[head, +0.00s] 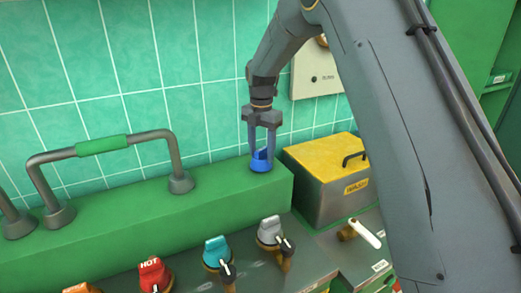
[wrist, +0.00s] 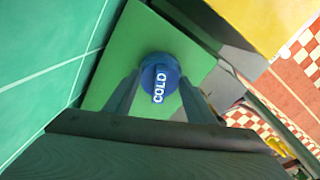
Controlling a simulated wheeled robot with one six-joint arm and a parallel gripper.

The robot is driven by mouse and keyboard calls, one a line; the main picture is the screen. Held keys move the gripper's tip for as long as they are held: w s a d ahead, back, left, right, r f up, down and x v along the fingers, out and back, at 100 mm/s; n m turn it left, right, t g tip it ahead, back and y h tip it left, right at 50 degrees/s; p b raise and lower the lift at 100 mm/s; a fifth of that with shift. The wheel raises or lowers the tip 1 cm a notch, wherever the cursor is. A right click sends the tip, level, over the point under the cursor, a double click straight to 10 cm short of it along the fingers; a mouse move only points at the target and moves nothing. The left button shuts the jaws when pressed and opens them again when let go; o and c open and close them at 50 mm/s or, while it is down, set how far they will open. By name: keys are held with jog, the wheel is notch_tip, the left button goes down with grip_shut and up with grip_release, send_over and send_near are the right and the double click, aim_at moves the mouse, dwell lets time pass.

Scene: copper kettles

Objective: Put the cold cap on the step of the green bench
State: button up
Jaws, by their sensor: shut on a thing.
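The blue cap (head: 261,163) is at the right end of the raised green step (head: 120,215) of the bench. It looks to be resting on the step's top, upright. In the wrist view the cap (wrist: 160,75) shows the word COLD, over the green surface (wrist: 110,95). My gripper (head: 261,150) points straight down with its two fingers on either side of the cap, shut on it. In the wrist view my gripper's fingers (wrist: 160,90) reach to the cap from both sides.
A bent grey rail with a green grip (head: 102,145) stands on the step to the left. A yellow-lidded box (head: 325,165) is close on the right. Red HOT (head: 153,272), teal (head: 217,250) and grey (head: 271,231) caps sit on taps in front. A tiled wall is behind.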

jog(key=shift+f, duration=0.4)
dwell(0.3)
jog(key=o, duration=1.1)
jog(key=shift+r+b, duration=1.4)
jog(key=shift+r, duration=2.55)
